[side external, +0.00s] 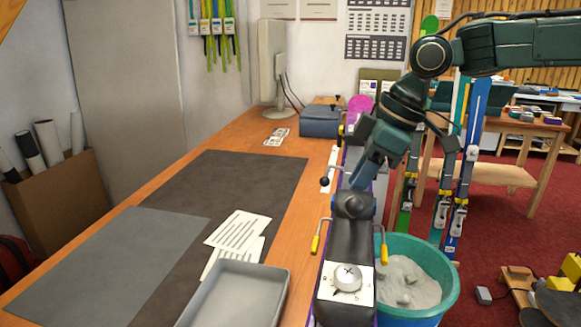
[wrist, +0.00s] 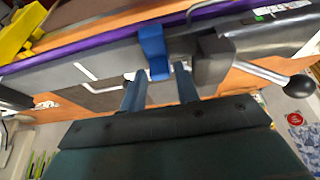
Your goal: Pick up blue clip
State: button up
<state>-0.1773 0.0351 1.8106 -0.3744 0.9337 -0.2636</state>
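The blue clip (wrist: 153,48) shows in the wrist view, upright against a grey bar with a purple edge. My gripper (wrist: 160,70) is open, with one blue-grey finger on each side of the clip's lower end. The fingers look apart from the clip, with a small gap on either side. In the side view my gripper (side external: 362,182) points down, just above the dark vise (side external: 352,208) on the bench.
A black-knobbed lever (wrist: 298,86) sticks out right of the clip. The vise stand has yellow-handled levers (side external: 316,243) and a dial plate (side external: 345,281). A teal tub (side external: 447,290) stands right of it. Paper sheets (side external: 238,230) and a grey tray (side external: 215,312) lie on the bench at left.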

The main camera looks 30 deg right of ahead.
jog(key=shift+x, duration=0.8)
jog(key=c, duration=0.6)
jog(key=shift+c, duration=0.2)
jog(key=shift+r, duration=5)
jog(key=shift+r, duration=0.25)
